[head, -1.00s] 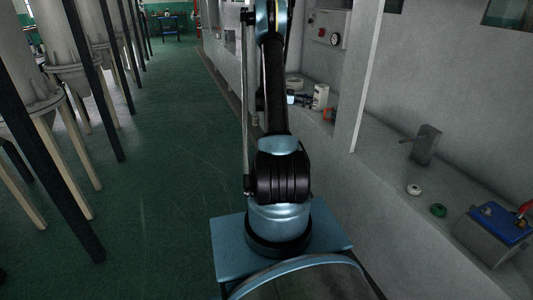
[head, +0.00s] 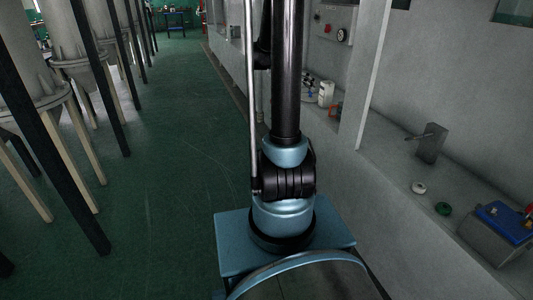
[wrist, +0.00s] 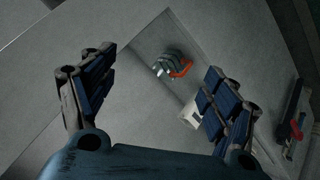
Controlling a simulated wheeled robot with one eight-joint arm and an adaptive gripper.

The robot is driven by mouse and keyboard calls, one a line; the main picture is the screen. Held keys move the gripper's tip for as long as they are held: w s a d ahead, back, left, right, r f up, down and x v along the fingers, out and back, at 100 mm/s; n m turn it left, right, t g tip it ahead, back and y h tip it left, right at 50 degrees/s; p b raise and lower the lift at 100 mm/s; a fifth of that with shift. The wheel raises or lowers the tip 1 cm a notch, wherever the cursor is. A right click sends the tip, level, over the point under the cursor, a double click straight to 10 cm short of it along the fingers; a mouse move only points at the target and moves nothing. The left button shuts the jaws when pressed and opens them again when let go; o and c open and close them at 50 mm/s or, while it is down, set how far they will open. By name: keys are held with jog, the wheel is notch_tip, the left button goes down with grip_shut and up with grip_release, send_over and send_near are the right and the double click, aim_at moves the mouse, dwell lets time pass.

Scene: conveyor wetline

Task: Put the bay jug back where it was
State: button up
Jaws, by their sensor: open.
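My gripper (wrist: 150,88) is open and empty in the wrist view, its two dark blue-padded fingers spread wide. It is outside the head view. Beyond the fingers, a small grey item with an orange-red part (wrist: 176,67) sits in a recess. A pale, block-like thing (wrist: 195,103) shows partly behind the right finger. In the head view, a white upright container (head: 326,93) stands in the wall bay, just right of my arm, with an orange-red item (head: 336,109) beside it. I cannot tell for sure which of these is the bay jug.
On the right ledge are a grey tap-like fitting (head: 430,143), a white ring (head: 418,188), a green ring (head: 443,209) and a blue-topped box (head: 501,222). A wall pillar (head: 370,70) divides the bays. The green floor (head: 185,160) is clear on the left, beside legged tanks (head: 80,70).

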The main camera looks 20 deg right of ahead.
jog(key=s+a+f+n+t+y, duration=0.1)
jog(key=s+a+f+n+y, duration=0.2)
jog(key=s+a, duration=0.5)
jog(key=s+a+f+n+t+y, duration=0.1)
jog(key=s+a+f+n+y, duration=0.2)
jog(key=s+a, duration=0.5)
jog(key=s+a+f+n+y, duration=0.3)
jog(key=s+a, duration=0.4)
jog(key=s, duration=0.7)
jog(key=shift+s+a+f+n+t+y, duration=0.2)
jog(key=shift+s+a+n+t+y, duration=0.15)
jog(key=shift+n, duration=0.55)
jog(key=shift+w, duration=0.1)
